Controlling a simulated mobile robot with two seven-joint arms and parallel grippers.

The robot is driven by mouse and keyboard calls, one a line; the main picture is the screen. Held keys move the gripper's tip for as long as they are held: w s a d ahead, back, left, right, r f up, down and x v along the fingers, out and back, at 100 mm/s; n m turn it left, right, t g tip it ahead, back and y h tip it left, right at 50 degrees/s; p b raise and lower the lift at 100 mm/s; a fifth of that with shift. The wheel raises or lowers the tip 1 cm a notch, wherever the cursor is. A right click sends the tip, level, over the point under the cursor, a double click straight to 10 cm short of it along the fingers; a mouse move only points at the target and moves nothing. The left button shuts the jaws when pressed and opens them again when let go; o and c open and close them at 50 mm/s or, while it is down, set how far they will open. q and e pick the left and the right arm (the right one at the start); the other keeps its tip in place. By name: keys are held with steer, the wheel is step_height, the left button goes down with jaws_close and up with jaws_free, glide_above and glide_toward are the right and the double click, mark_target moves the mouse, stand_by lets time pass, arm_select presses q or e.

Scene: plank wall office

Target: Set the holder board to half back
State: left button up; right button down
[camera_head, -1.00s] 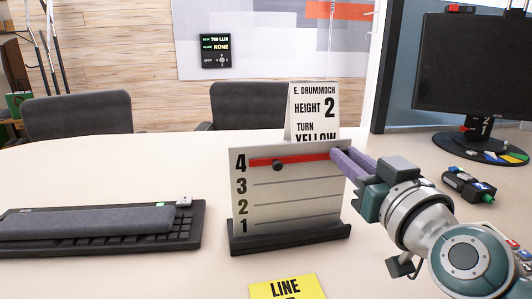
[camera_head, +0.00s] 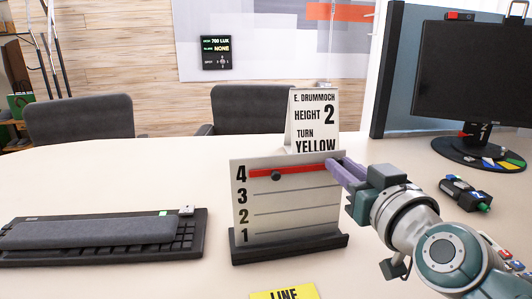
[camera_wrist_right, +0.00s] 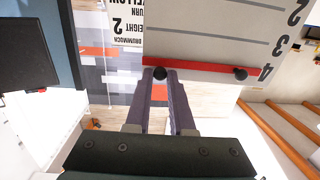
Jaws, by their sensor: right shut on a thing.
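The holder board (camera_head: 285,220) is a white panel with lines numbered 1 to 4, standing in a dark base (camera_head: 290,250). It looks close to upright; its exact tilt is hard to tell. A red bar (camera_head: 300,171) with a dark knob (camera_head: 277,175) lies along line 4. My right gripper (camera_head: 333,165) is at the bar's right end, by the board's upper right corner. In the right wrist view its purple fingers (camera_wrist_right: 160,82) are closed around a second dark knob (camera_wrist_right: 160,73) at the bar's end. My left gripper is out of view.
A card (camera_head: 314,118) behind the board reads height 2, turn yellow. A keyboard with wrist rest (camera_head: 100,235) lies left, a yellow card (camera_head: 285,293) in front. A small dark device (camera_head: 464,194) and a monitor (camera_head: 475,70) stand right. Table between keyboard and board is clear.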

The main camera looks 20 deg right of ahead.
mark_target(333, 155)
steer(key=w+p, duration=0.1)
steer(key=w+r+g+p, duration=0.1)
steer(key=p, duration=0.1)
steer(key=shift+d+r, duration=0.15)
steer(key=shift+d, duration=0.05)
steer(key=shift+w+d+f+g, duration=0.15)
steer(key=shift+w+f+g, duration=0.25)
steer(key=shift+w+f, duration=0.25)
steer(key=shift+w+r, duration=0.1)
steer(key=shift+w, duration=0.4)
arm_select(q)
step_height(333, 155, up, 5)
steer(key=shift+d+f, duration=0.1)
arm_select(e)
steer(key=c, duration=0.8)
jaws_free()
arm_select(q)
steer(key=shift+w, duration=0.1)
